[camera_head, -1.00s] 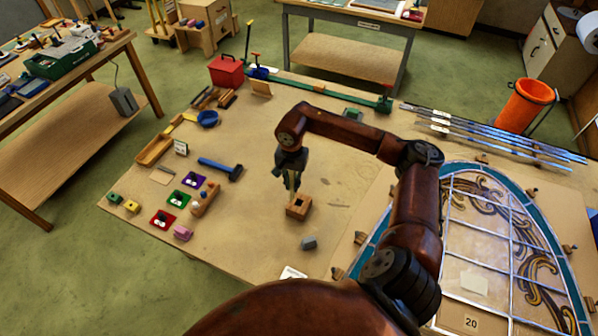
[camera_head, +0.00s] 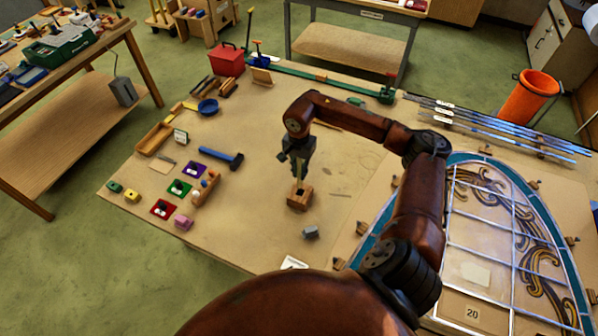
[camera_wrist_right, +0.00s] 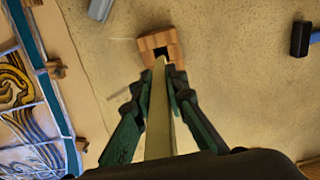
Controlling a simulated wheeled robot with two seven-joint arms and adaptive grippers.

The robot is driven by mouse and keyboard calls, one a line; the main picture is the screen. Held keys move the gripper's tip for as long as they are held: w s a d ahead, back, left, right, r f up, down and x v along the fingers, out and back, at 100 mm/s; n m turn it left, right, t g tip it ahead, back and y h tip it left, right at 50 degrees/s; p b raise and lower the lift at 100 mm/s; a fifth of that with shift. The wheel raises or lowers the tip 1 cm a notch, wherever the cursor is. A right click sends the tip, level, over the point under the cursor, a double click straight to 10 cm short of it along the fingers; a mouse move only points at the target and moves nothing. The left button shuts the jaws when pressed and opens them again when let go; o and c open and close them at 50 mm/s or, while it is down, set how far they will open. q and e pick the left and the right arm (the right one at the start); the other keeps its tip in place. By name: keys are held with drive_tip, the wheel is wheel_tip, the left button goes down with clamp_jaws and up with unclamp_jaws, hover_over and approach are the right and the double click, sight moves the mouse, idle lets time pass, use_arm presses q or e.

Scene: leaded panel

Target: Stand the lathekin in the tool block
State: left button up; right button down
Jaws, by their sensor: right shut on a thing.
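The tool block (camera_head: 298,203) is a small brown wooden block with a dark square hole in its top, standing on the bench. It also shows in the right wrist view (camera_wrist_right: 148,43). My right gripper (camera_head: 299,170) is above the block, pointing down. It is shut on the lathekin (camera_wrist_right: 158,125), a pale, flat, narrow stick. The lathekin points down, and its lower end is at the hole in the wrist view. I cannot tell how far, if at all, the end is inside. My left gripper is not in view.
A grey block (camera_head: 311,232) lies just in front of the tool block. The leaded panel (camera_head: 487,245) is on the right, under my arm.

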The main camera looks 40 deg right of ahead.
sight(299, 184)
wheel_tip(299, 184, down, 4)
drive_tip(key=b, duration=0.3)
drive_tip(key=shift+f, duration=0.25)
drive_tip(key=shift+f+b, duration=1.45)
drive_tip(key=shift+f, duration=0.15)
drive_tip(key=c, duration=1.8)
unclamp_jaws()
drive_tip(key=shift+c, duration=0.2)
drive_tip(key=shift+r, duration=0.1)
wheel_tip(299, 184, up, 8)
